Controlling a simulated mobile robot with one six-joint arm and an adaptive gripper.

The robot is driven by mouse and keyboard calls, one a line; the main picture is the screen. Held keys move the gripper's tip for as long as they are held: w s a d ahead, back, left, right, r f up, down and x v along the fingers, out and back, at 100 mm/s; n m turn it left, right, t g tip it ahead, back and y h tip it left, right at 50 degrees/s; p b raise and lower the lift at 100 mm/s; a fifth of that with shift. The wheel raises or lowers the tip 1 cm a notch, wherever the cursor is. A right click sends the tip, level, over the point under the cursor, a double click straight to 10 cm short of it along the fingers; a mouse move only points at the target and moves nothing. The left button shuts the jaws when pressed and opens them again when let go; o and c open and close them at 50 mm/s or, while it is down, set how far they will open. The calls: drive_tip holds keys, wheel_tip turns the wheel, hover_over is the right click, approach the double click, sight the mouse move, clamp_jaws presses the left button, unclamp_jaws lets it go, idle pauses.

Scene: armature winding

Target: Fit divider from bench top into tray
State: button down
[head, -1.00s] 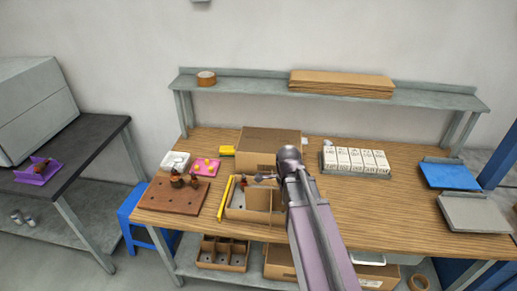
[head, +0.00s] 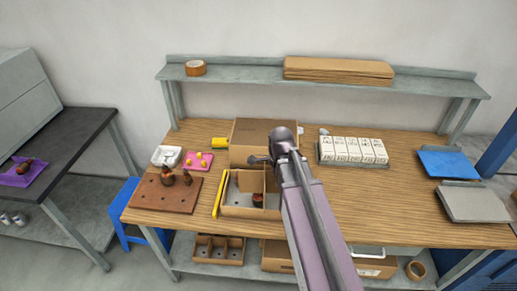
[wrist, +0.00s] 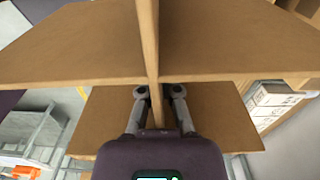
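The divider (wrist: 210,45), brown cardboard panels crossing each other, fills the upper wrist view. My gripper (wrist: 158,94) appears shut on its narrow middle panel, one finger on each side. A dark reddish part (head: 258,199) shows within the tray's outline. I cannot tell whether the divider touches the tray floor.
A closed carton (head: 262,132) stands just behind the tray. A yellow bar (head: 218,196) lies along its left side. A brown board (head: 150,198) with dark parts is farther left. A row of white boxes (head: 352,150) stands right of my arm.

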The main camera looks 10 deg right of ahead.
drive_tip(key=w+a+r+p, duration=0.4)
drive_tip(key=w+r+p, duration=0.2)
drive_tip(key=w, duration=0.4)
drive_tip(key=shift+w+r+m, duration=0.15)
drive_tip(key=shift+r+m, duration=0.05)
drive_tip(key=shift+m, duration=0.2)
drive_tip(key=shift+f, duration=0.15)
wheel_tip(320, 180, down, 14)
drive_tip(key=b, duration=1.3)
idle(0.5)
drive_tip(key=shift+f+b, duration=1.4)
drive_tip(key=shift+b, duration=0.45)
drive_tip(key=c, duration=0.7)
unclamp_jaws()
